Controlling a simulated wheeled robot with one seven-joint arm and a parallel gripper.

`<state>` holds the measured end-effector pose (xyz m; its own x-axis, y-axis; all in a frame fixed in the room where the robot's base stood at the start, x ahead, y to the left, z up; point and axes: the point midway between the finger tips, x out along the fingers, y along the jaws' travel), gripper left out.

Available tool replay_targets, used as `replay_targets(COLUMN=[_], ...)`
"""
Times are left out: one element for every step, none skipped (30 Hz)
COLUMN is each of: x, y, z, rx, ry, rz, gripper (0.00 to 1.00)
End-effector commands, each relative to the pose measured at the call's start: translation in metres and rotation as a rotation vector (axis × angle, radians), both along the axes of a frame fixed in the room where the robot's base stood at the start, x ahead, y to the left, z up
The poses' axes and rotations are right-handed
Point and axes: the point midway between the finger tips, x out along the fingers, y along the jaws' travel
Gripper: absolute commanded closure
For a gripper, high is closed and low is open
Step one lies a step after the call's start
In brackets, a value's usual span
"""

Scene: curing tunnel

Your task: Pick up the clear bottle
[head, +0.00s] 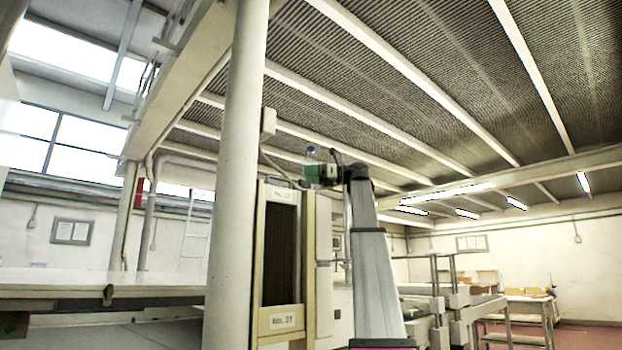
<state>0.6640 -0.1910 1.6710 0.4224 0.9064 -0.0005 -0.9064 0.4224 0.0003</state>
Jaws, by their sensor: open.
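A small clear bottle with a blue top (311,154) shows near the middle of the head view, above the cabinet's top edge. Its lower part is hidden behind a green and dark shape at the end of my arm. My gripper (304,181) is at the end of my raised arm, just below and in front of the bottle in the picture. It is open, and I see nothing held in it. It is small here, and I cannot tell its distance from the bottle or whether they touch.
A cream cabinet (256,290) with a dark opening stands below my gripper. A thick white pillar (236,180) rises left of it. A pale flat bench (100,283) lies at the left. Tables and frames (520,305) stand at the right, with some open floor beyond.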

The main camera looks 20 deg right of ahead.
Motion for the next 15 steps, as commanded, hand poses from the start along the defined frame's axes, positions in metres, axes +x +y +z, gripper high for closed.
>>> replay_targets(x=[0.0004,0.0004,0.0004,0.0004,0.0003,0.0002,0.0002,0.0002,0.0002,0.0002,0.0001,0.0001,0.0002,0.0002,0.0002], y=[0.0007,0.0006,0.0004,0.0003,0.0002,0.0002,0.0001,0.0001,0.0001,0.0001,0.0,0.0,0.0,0.0,0.0], z=[0.0,0.0,0.0001,0.0001,0.0001,0.0001,0.0001,0.0001,0.0001,0.0001,0.0002,0.0002,0.0007,0.0007,0.0008], rx=[0.0,0.0,0.0,0.0,0.0,0.0,0.0,0.0,0.0,0.0,0.0,0.0,0.0,0.0,0.0], ry=[0.0,0.0,0.0,0.0,0.0,0.0,0.0,0.0,0.0,0.0,0.0,0.0,-0.001,-0.001,-0.001], rz=[-0.001,-0.001,-0.001,-0.001,-0.001,-0.001,-0.001,-0.001,-0.001,-0.001,-0.001,-0.001,-0.001,-0.001,-0.001], gripper=[0.07,0.07,0.07,0.07,0.07,0.13,0.23,0.33,0.46,0.55,0.65,0.71,0.71,0.71,0.71])
